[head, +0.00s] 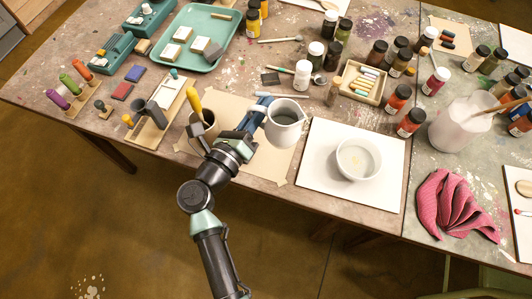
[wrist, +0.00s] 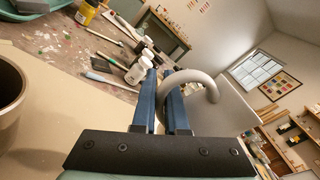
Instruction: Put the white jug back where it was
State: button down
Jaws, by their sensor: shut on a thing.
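The white jug (head: 285,128) is in my gripper (head: 257,113), to the right of the blue fingers, over the beige paper (head: 242,105). I look down into its open mouth and see grey inside. In the wrist view the blue fingers (wrist: 168,85) are closed on the jug's curved handle (wrist: 205,78). The jug looks raised above the table, but its base is hidden in the head view. Its height is hard to judge.
A white board (head: 325,170) with a white bowl (head: 358,159) lies right of the jug. A dark cup (head: 202,118) with a yellow-handled tool stands left of my gripper. Bottles and a white container (head: 302,76) stand behind. A pink cloth (head: 455,205) lies at right.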

jog(key=f, duration=0.1)
jog(key=f+b, duration=0.1)
jog(key=f, duration=0.1)
jog(key=f+b, duration=0.1)
jog(key=f, duration=0.1)
jog(key=shift+a+f, duration=0.2)
jog(key=shift+a, duration=0.15)
jog(key=shift+f+b, duration=0.55)
jog(key=shift+f, duration=1.45)
jog(key=shift+f, duration=0.2)
jog(key=c, duration=0.9)
grip_release()
jog(key=shift+s, duration=0.1)
jog(key=shift+c, duration=0.2)
